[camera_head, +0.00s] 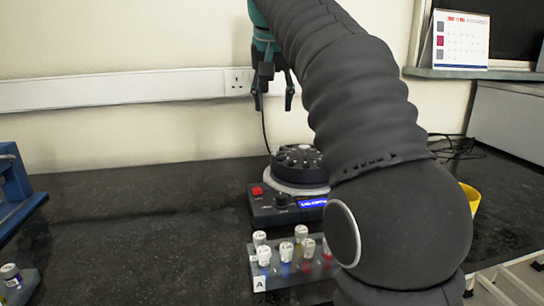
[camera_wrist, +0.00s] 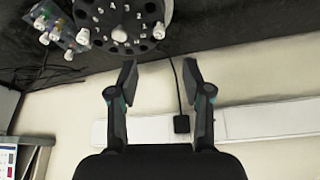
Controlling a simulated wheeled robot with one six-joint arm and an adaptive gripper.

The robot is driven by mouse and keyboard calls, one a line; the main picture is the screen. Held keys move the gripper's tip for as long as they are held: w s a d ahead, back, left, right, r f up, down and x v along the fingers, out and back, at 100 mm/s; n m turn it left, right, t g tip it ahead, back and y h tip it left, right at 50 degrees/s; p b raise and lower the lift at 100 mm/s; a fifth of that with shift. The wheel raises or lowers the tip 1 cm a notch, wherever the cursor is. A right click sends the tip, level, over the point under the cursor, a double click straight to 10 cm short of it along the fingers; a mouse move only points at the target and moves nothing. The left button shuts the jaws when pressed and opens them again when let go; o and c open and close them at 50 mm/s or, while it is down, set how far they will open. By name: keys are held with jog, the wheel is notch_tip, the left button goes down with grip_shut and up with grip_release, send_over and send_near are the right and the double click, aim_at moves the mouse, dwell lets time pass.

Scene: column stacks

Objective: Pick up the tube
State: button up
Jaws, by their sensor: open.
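Several white-capped tubes stand in a clear rack (camera_head: 290,272) marked "A" at the front of the dark bench. One tube (camera_head: 259,239) is at the rack's back left and another (camera_head: 301,233) is at its back right. Coloured contents show in blue and red. The rack's right end is hidden behind my arm. The rack also shows at the upper left of the wrist view (camera_wrist: 62,30). My gripper (camera_head: 273,106) is open and empty, high above the bench near the wall, behind and above the rack. In the wrist view its two fingers (camera_wrist: 160,80) are spread apart.
A black centrifuge-like device (camera_head: 275,210) with a round numbered rotor (camera_head: 298,160) stands behind the rack. A blue stand (camera_head: 15,190) and another tube (camera_head: 11,274) are at the left. A yellow cup (camera_head: 470,198) is at the right. The bench left of the device is clear.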

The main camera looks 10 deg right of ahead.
jog(key=b, duration=0.2)
send_near(275, 145)
notch_tip(275, 145, down, 2)
jog(key=shift+b+x, duration=0.45)
jog(key=shift+x, duration=2.7)
jog(key=shift+w+r, duration=0.15)
jog(key=shift+w, duration=0.05)
jog(key=c, duration=0.8)
